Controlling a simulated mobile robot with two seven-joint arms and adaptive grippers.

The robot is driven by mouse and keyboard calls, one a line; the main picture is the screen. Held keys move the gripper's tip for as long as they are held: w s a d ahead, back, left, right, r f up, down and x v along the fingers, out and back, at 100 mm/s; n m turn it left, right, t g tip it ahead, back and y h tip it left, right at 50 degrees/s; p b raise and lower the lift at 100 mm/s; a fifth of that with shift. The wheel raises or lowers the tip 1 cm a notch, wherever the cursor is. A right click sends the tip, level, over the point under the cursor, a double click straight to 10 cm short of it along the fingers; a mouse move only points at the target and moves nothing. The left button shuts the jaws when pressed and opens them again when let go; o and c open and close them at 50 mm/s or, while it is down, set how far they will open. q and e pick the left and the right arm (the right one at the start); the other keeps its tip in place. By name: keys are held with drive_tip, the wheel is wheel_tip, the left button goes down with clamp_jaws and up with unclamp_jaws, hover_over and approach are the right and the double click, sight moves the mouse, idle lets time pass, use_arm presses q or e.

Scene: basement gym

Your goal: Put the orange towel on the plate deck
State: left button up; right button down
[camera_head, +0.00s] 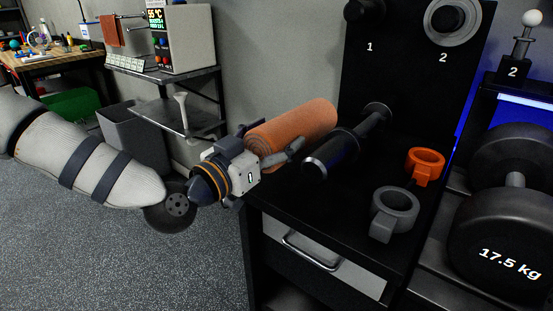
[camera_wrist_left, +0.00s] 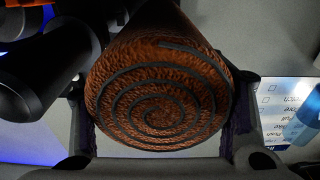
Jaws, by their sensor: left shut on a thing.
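The orange towel (camera_head: 300,128) is a tight roll, held above the left edge of the black deck (camera_head: 340,195), which I take for the plate deck. My left gripper (camera_head: 270,150) is shut on the near end of the roll. In the left wrist view the towel's spiral end (camera_wrist_left: 158,105) fills the space between the two fingers. The roll lies slantwise, its far end pointing to the back right. I cannot tell whether its underside touches the deck. My right gripper is not in view.
An orange collar (camera_head: 425,163) and a grey collar (camera_head: 395,212) sit further right. A black upright panel (camera_head: 400,85) stands behind. A large dumbbell (camera_head: 505,240) is at right.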

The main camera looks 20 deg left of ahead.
use_arm(q)
wheel_tip(320, 180, down, 4)
drive_tip(key=shift+r+b, duration=0.15)
drive_tip(key=shift+b, duration=0.2)
drive_tip(key=shift+r, duration=0.2)
drive_tip(key=shift+f, duration=0.15)
drive_tip(key=o, duration=1.3)
drive_tip(key=shift+a+f, duration=0.1)
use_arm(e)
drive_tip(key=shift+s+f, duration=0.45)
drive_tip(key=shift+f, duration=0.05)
